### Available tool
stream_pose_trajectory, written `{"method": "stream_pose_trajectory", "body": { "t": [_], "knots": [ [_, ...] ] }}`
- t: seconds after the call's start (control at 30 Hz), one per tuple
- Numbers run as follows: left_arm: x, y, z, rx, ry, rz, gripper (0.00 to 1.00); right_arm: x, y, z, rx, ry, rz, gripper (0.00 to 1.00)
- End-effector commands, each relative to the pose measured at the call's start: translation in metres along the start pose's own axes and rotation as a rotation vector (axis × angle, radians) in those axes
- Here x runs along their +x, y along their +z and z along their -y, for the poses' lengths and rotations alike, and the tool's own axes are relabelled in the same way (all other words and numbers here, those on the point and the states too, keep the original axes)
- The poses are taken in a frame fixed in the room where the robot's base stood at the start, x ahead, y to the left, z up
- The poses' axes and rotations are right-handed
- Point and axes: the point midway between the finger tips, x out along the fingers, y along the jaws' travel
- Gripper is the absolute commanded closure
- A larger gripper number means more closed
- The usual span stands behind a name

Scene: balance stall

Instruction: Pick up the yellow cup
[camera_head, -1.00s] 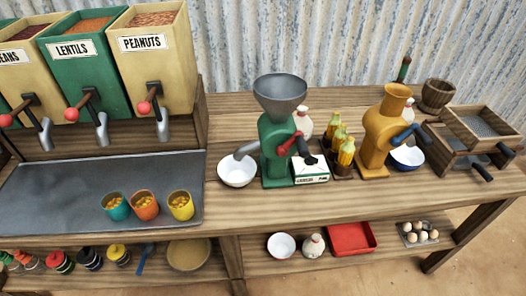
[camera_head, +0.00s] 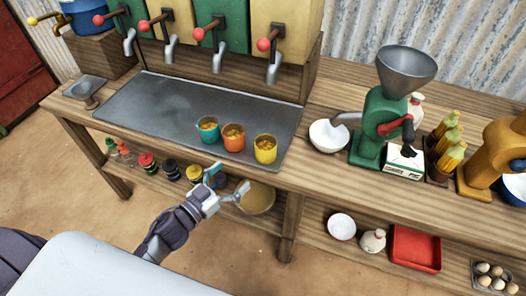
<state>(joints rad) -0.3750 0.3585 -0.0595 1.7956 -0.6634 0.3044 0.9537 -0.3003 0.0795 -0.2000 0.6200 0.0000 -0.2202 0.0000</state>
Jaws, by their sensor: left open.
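The yellow cup (camera_head: 265,149) stands upright on the grey metal tray (camera_head: 160,108), near its front right corner, filled with orange-yellow pieces. An orange cup (camera_head: 233,138) and a teal cup (camera_head: 209,130) stand in a row to its left, filled likewise. My left gripper (camera_head: 228,183) is open and empty, in front of the table's front edge. It is below and to the left of the yellow cup in the picture, apart from it. My right gripper is not in view.
Dispensers with red-knobbed levers and spouts (camera_head: 273,70) stand behind the tray. A white bowl (camera_head: 328,136) and a green grinder (camera_head: 372,130) stand to the right. A lower shelf holds small bottles, a round tan dish (camera_head: 257,199) and a red tray (camera_head: 415,248).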

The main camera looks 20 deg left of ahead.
Motion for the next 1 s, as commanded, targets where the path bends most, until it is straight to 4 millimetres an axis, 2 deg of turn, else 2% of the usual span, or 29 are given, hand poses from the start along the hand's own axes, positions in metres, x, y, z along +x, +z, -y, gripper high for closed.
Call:
{"method": "stream_pose_trajectory", "body": {
  "t": [0.1, 0.4, 0.67, 0.9, 1.0],
  "knots": [
    [0.016, -0.008, -0.001, 0.002, 0.008, -0.014, 0.04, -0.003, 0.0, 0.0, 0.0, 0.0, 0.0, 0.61],
    [0.072, -0.007, -0.002, 0.0, 0.005, -0.011, 0.04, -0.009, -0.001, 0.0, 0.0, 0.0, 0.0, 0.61],
    [0.092, -0.008, -0.002, 0.0, 0.004, -0.01, 0.04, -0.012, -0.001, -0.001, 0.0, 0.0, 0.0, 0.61],
    [0.128, -0.011, -0.004, -0.001, 0.003, -0.01, 0.04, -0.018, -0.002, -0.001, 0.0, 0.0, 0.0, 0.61],
    [0.136, -0.011, -0.004, -0.001, 0.004, -0.009, 0.04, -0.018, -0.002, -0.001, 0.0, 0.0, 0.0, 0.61]
  ]
}}
